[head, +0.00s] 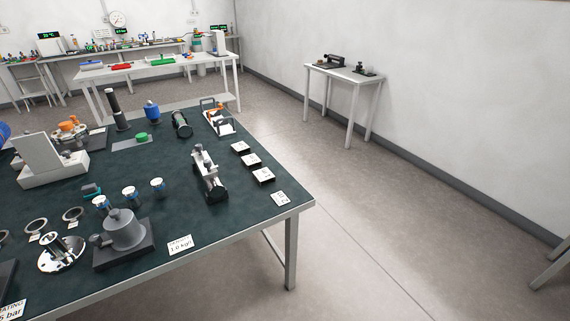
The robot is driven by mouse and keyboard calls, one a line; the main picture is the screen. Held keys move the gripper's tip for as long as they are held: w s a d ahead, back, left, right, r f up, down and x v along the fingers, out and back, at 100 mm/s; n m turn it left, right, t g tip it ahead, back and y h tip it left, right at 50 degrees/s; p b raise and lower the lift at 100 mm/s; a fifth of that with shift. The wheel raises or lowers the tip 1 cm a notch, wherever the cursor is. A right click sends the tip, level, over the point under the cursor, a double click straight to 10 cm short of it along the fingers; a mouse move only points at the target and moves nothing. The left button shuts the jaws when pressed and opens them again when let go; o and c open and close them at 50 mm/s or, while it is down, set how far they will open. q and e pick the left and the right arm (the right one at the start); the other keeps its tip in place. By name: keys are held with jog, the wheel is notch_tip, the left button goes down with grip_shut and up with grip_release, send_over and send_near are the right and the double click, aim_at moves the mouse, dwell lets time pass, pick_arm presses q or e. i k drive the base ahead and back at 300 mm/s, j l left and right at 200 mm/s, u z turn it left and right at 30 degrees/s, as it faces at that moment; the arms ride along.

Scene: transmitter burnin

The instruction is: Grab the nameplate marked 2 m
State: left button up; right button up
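Several small white plates lie in a row along the right side of the dark green table: a far plate (240,148), a second plate (251,160), a third plate (264,175) and a near plate (280,198) close to the table's right corner. The first three look raised on dark blocks; the near one looks flat on the top. Their markings are too small to read, so I cannot tell which one says 2 m. Neither of my grippers is in view.
The table (235,217) also bears a grey device on a dark base (124,232), a dark clamp-like device (209,175) left of the plates, and a white rating card (180,245) at the front edge. Open floor (400,220) lies right of the table.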

aim_at(237, 147)
jog(key=i+j+u, duration=0.1)
jog(key=i+j, duration=0.75)
jog(key=i, duration=0.15)
jog(key=l, duration=0.75)
jog(key=i+l+u, duration=0.2)
jog(key=l+u, duration=0.15)
jog(key=l, duration=0.95)
jog(key=i+l+u, duration=0.1)
jog(key=l+u, duration=0.2)
jog(key=l, duration=1)
